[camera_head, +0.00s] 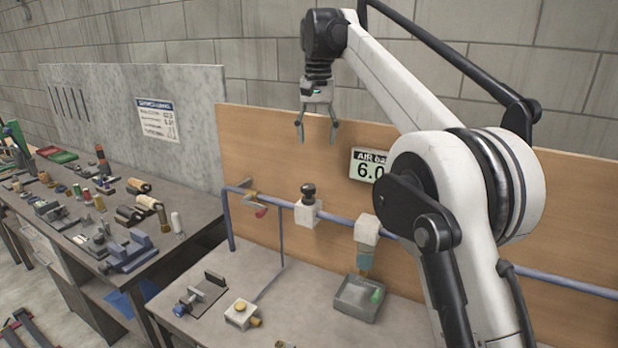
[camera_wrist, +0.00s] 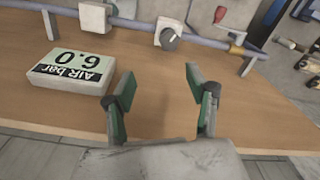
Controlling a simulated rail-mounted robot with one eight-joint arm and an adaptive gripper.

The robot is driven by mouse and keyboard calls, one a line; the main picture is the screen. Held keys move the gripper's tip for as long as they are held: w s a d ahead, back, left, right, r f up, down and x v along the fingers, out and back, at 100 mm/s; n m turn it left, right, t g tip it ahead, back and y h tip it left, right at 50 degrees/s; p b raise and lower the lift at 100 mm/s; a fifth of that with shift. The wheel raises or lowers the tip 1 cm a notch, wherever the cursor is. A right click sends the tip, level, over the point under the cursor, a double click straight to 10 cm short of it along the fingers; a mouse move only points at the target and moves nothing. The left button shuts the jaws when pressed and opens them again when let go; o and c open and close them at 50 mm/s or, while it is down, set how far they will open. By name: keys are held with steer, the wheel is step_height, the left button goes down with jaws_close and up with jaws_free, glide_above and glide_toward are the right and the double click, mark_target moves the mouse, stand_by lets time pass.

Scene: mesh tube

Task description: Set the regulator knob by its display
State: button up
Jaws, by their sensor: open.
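The regulator knob (camera_head: 308,190) is dark and round, on a white block on the blue pipe in front of the wooden board. It also shows in the wrist view (camera_wrist: 169,41), beyond my fingertips. The display (camera_head: 366,166) is a pale box on the board, right of the knob; my arm partly covers it in the head view. In the wrist view the display (camera_wrist: 72,70) appears upside down and reads 6.0, AIR bar. My gripper (camera_head: 316,127) is open and empty, above the knob and apart from it. Its two fingers also show in the wrist view (camera_wrist: 160,76).
The blue pipe (camera_head: 336,218) runs along the board. A red-handled valve (camera_head: 261,212) sits left of the knob, and a white unit with a teal bowl (camera_head: 365,258) hangs right over a grey tray (camera_head: 350,307). A cluttered bench (camera_head: 85,260) stands left.

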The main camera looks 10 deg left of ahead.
mark_target(309, 186)
steer(key=f, duration=0.4)
steer(key=a+f+p, duration=0.1)
steer(key=f, duration=0.4)
steer(key=a+f, duration=0.1)
steer(key=f, duration=0.4)
steer(key=shift+w+a+f, duration=0.1)
steer(key=shift+a+f, duration=0.05)
steer(key=shift+f, duration=0.05)
steer(key=c, duration=1.1)
steer(key=shift+n, duration=0.3)
